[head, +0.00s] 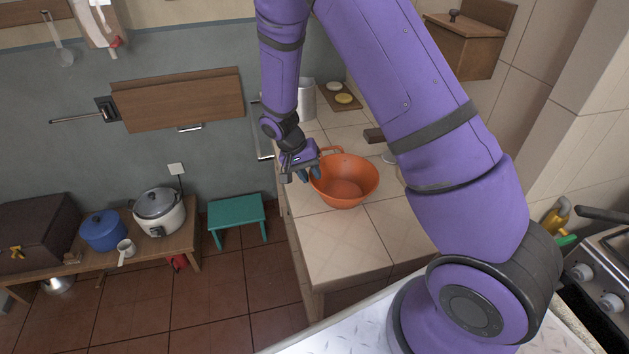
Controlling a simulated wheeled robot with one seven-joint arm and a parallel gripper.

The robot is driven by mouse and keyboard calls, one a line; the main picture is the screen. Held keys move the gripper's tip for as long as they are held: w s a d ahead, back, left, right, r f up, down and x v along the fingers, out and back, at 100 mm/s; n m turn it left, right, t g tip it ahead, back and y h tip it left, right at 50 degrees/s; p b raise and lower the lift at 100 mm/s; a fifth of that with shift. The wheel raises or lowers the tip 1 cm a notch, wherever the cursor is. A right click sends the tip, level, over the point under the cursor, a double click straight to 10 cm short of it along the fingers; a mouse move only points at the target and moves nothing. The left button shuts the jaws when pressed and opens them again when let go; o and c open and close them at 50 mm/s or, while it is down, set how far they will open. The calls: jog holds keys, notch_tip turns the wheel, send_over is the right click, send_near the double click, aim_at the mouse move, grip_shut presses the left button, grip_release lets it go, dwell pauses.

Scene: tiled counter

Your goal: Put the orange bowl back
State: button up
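The orange bowl (345,189) stands upright on the tiled counter (345,250), near its left edge, with a loop handle on the far rim. My gripper (310,174) is at the bowl's left rim, and its dark blue fingers overlap that rim in the picture. Whether the fingers are closed on the rim or only beside it is too small to tell. The bowl looks empty.
A board with small round items (341,97) and a white container (305,98) lie at the counter's back. A teal stool (237,218) stands on the floor left of the counter. A low bench holds a rice cooker (158,211) and blue pot (102,231). The counter's front is clear.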

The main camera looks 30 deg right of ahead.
jog(key=s+a+r+n+t+y, duration=0.1)
jog(key=s+r+t+y, duration=0.15)
jog(key=r, duration=1.85)
jog(key=s+r+n+t, duration=0.1)
jog(key=s+r, duration=0.4)
jog(key=s, duration=0.3)
jog(key=s+d+r+n+t+y, duration=0.1)
jog(key=s+r+n+t, duration=0.1)
jog(key=s+r, duration=0.3)
jog(key=s+d+r+n+t, duration=0.1)
jog(key=s+r, duration=0.5)
jog(key=s, duration=0.6)
jog(key=shift+s+d+n+t+y, duration=0.3)
jog(key=shift+n+t+y, duration=0.1)
jog(key=shift+t, duration=0.15)
jog(key=shift+r, duration=0.1)
